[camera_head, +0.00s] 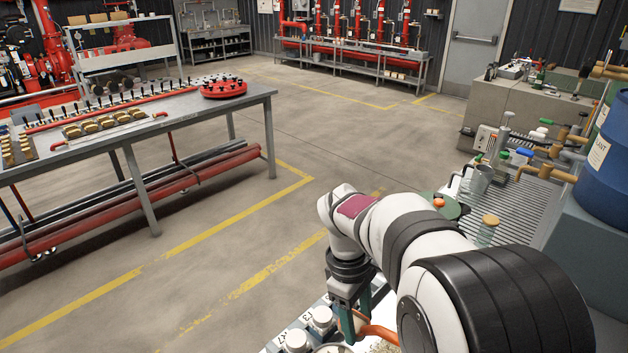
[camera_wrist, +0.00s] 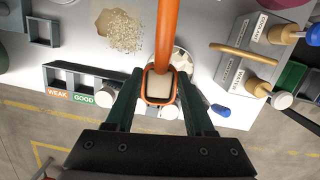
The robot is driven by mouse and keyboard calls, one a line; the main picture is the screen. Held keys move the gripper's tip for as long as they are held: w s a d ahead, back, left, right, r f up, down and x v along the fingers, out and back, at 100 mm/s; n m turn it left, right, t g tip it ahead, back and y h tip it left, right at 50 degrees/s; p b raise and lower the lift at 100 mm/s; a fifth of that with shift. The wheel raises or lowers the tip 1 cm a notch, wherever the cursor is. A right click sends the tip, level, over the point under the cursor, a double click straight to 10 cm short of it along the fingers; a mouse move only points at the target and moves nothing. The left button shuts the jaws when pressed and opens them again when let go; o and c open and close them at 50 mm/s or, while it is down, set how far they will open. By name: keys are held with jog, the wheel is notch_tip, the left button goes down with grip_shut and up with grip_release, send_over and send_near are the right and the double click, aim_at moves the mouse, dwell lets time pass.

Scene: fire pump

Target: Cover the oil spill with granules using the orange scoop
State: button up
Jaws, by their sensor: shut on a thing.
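The orange scoop (camera_wrist: 167,35) is held by my gripper (camera_wrist: 160,80), whose two green fingers are shut on it. In the wrist view its orange bar runs up out of the frame, and an orange-rimmed part with a pale beige inside lies between the fingertips. I cannot tell whether that beige is granules. A patch of loose granules (camera_wrist: 124,32) lies on the pale bench, with a smooth tan-brown patch beside it, apparently the spill (camera_wrist: 104,20). A round white container (camera_wrist: 182,60) is partly hidden behind the scoop. In the head view my gripper (camera_head: 350,300) hangs low over the bench.
Trays labelled WEAK and GOOD (camera_wrist: 70,96) stand left of my gripper. Wooden-handled tools (camera_wrist: 258,85) and a blue-capped item (camera_wrist: 220,110) lie to the right. A long work table (camera_head: 150,120) stands at the far left, and a blue drum (camera_head: 605,165) stands at the right.

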aim_at(370, 326)
notch_tip(370, 326, up, 10)
jog(key=s+d+m+g+y, duration=0.1)
jog(key=d+m+y, duration=0.1)
jog(key=m, duration=0.8)
jog(key=shift+s+d+f+n+t+h, duration=0.1)
jog(key=shift+d+f+n+t+h, duration=0.3)
jog(key=shift+d+f+n, duration=2.25)
jog(key=shift+s+d+f+n+t+h, duration=0.1)
jog(key=shift+f+n+t+h, duration=0.3)
jog(key=shift+f+n, duration=4.75)
jog(key=shift+d+f+n+t+h, duration=0.35)
jog(key=shift+d+f+n, duration=1.25)
jog(key=shift+f, duration=4.35)
jog(key=shift+w+d+r, duration=0.3)
jog(key=shift+w+r, duration=0.15)
jog(key=shift+w, duration=0.15)
jog(key=shift+w+d, duration=3.95)
jog(key=shift+d, duration=0.1)
jog(key=shift+w, duration=0.25)
jog(key=shift+w+a, duration=0.55)
jog(key=shift+a, duration=0.3)
jog(key=shift+s+a, duration=4.55)
jog(key=shift+s, duration=0.05)
jog(key=shift+w+a, duration=0.7)
jog(key=shift+a, duration=0.05)
jog(key=shift+w+d, duration=4.75)
jog(key=shift+w, duration=0.05)
jog(key=shift+f, duration=0.35)
notch_tip(370, 326, up, 7)
jog(key=shift+r, duration=0.15)
